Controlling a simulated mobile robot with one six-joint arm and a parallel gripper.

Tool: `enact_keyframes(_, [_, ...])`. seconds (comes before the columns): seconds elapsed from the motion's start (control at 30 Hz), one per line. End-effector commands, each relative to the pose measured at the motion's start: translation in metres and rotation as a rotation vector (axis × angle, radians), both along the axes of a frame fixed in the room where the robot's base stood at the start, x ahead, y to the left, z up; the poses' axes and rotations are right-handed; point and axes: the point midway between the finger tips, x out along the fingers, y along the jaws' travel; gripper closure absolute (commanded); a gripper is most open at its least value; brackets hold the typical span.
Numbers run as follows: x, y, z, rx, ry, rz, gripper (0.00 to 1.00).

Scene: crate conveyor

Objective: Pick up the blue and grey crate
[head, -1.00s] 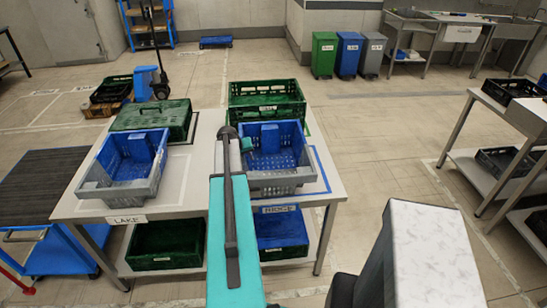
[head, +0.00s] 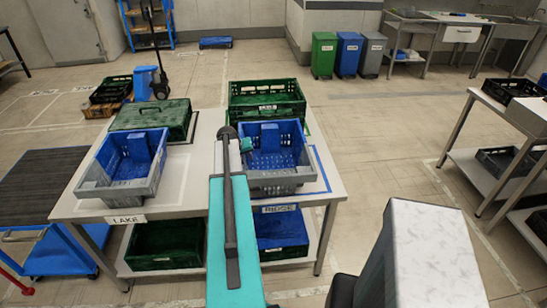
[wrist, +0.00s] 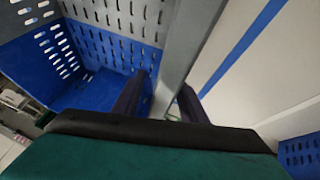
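Two blue and grey crates stand on the table. The right crate (head: 273,182) is on the side labelled RIDGE, inside a blue outline, and the left crate (head: 117,189) is on the side labelled LAKE. My gripper (head: 247,145) is at the left part of the right crate in the head view, its fingertips partly hidden by my arm. In the wrist view, the two dark fingers of my gripper (wrist: 163,97) stand on either side of the crate's grey wall (wrist: 180,55). A gap shows beside the left finger, so the gripper looks open. The crate looks level on the table.
A closed green crate (head: 152,117) and an open green crate (head: 267,101) stand behind on the table (head: 190,175). A green crate (head: 165,244) and a blue crate (head: 282,235) sit on its lower shelf.

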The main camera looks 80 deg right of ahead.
Motion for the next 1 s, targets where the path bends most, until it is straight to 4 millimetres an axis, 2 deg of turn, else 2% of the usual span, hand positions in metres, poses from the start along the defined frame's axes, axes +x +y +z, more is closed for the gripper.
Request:
enact_keyframes(0.33, [0.0002,0.0,-0.0001,0.0,0.0,0.0,0.63])
enact_keyframes(0.5, [0.0004,0.0001,-0.0002,0.0,0.0,0.0,0.92])
enact_keyframes(0.57, [0.0003,0.0002,-0.0002,0.0,0.0,0.0,1.0])
enact_keyframes(1.0, [0.0003,-0.0003,0.0014,-0.002,0.002,0.003,1.0])
